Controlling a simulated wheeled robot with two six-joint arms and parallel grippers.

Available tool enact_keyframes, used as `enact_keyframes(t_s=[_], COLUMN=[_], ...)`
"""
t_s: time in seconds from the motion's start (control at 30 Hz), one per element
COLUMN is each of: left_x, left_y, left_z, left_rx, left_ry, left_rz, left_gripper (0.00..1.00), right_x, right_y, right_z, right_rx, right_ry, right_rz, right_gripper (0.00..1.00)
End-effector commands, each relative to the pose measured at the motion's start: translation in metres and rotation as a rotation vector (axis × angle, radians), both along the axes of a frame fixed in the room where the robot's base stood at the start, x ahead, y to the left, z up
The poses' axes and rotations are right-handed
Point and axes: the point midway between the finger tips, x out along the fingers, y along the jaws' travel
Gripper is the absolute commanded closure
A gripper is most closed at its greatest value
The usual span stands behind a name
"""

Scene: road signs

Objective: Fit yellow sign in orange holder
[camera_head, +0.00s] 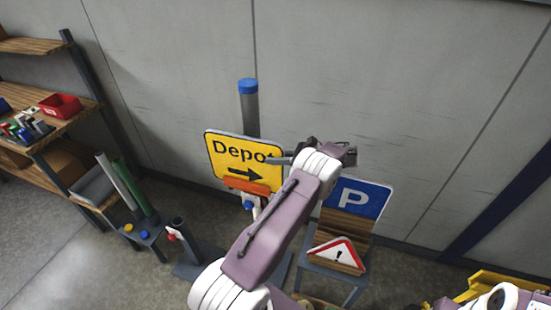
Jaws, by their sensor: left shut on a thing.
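The yellow sign (228,152) reads "Depot" with a black arrow and stands upright, slightly tilted, against a grey post with a blue cap. The orange holder (246,186) is a short bar across the sign's lower edge. The sign's bottom meets or passes behind this bar; I cannot tell how deep it sits. My left gripper (283,160) is shut on the sign's right edge, and its wrist hides part of what lies behind. Only a white part of my right arm shows at the lower right corner; its gripper is out of view.
A blue parking sign (359,197) and a red-edged warning triangle (337,253) rest on a wooden rack at the right. Shelves with a red bin (61,105) stand at the left. A low stand with tubes (124,186) is beside them. The wall is close behind.

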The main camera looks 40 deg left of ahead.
Motion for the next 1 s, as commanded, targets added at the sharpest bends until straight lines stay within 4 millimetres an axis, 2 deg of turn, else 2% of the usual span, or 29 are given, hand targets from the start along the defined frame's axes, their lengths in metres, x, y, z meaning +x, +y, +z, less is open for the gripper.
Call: enact_keyframes(t_s=[0.43,0.47,0.5,0.53,0.87,1.0], left_x=[0.000,0.000,0.000,0.000,0.001,0.008], left_y=[0.000,0.000,0.000,0.000,-0.002,-0.019], left_z=[-0.006,-0.005,-0.005,-0.005,-0.006,-0.003], left_rx=[-0.002,-0.002,-0.002,-0.002,-0.003,-0.002], left_ry=[0.000,0.000,0.000,0.000,0.000,-0.004], left_rz=[0.001,0.001,0.001,0.001,0.000,-0.003], left_gripper=[1.00,0.77,0.66,0.60,0.60,0.60], right_x=[0.000,0.000,0.000,0.000,0.000,0.000], right_y=[0.000,0.000,0.000,0.000,0.000,0.000], right_z=[-0.004,-0.004,-0.003,-0.003,-0.005,-0.015], right_rx=[0.000,0.000,0.000,0.000,0.000,0.000], right_ry=[0.000,0.000,0.000,0.000,0.000,0.000], right_rz=[0.000,0.000,0.000,0.000,0.000,0.000], right_gripper=[0.35,0.35,0.35,0.35,0.35,0.35])
